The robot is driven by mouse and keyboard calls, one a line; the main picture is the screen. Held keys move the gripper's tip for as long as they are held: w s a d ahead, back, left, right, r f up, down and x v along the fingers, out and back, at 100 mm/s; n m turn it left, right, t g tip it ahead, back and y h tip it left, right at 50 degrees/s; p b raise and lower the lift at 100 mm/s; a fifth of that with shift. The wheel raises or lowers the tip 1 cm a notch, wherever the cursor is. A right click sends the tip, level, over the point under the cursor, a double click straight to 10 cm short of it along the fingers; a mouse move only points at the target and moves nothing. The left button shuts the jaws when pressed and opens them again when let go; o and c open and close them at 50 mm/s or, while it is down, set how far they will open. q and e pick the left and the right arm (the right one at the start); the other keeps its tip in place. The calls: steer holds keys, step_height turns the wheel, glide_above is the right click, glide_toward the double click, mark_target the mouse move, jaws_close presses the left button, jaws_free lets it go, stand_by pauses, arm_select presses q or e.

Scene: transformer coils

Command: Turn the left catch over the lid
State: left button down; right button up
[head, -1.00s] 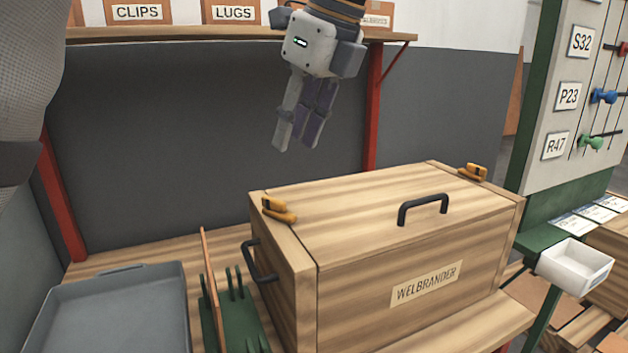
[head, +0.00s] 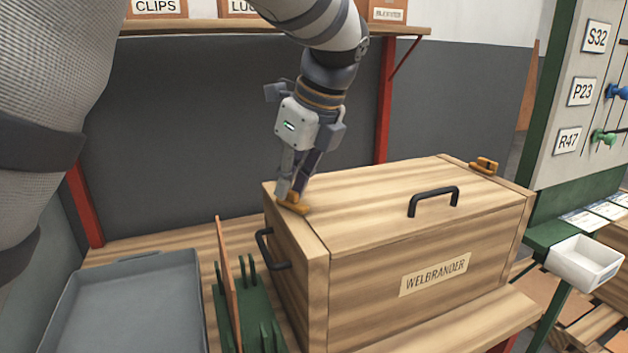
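A wooden box labelled WELBRANDER (head: 375,282) stands on the bench with its lid (head: 370,205) on. The left catch (head: 296,208) is a small orange piece at the lid's left end, near the back corner. My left gripper (head: 291,192) points down with its fingertips at this catch and hides its upper part. Whether the fingers are closed on it cannot be told. The right catch (head: 484,166) is at the lid's far right end, with nothing near it. My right gripper is not in view.
A black handle (head: 433,198) rises from the lid, and another is on the box's left side. A green rack (head: 250,310) with a brown board and a grey tray (head: 135,305) sit to the left. A shelf with boxes (head: 225,27) hangs behind my arm.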

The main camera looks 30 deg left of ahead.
arm_select(q)
steer(key=shift+n, duration=0.5)
stand_by(0.4)
steer(key=shift+w+n+g, duration=0.1)
steer(key=shift+n+g, duration=0.3)
steer(key=shift+n, duration=0.3)
steer(key=n, duration=0.1)
steer(key=n+g, duration=0.1)
steer(key=shift+w+f+n, duration=0.1)
steer(key=shift+w+n, duration=0.1)
steer(key=shift+n, duration=0.1)
steer(key=n, duration=0.1)
steer(key=n+g+b, duration=0.1)
steer(key=n, duration=0.1)
steer(key=shift+w+a+f+n+h, duration=0.1)
steer(key=shift+w+a+n+h, duration=0.1)
steer(key=shift+n+h, duration=0.1)
steer(key=shift+n+g+h+b, duration=0.45)
steer(key=shift+n+g, duration=0.25)
steer(key=shift+n, duration=0.9)
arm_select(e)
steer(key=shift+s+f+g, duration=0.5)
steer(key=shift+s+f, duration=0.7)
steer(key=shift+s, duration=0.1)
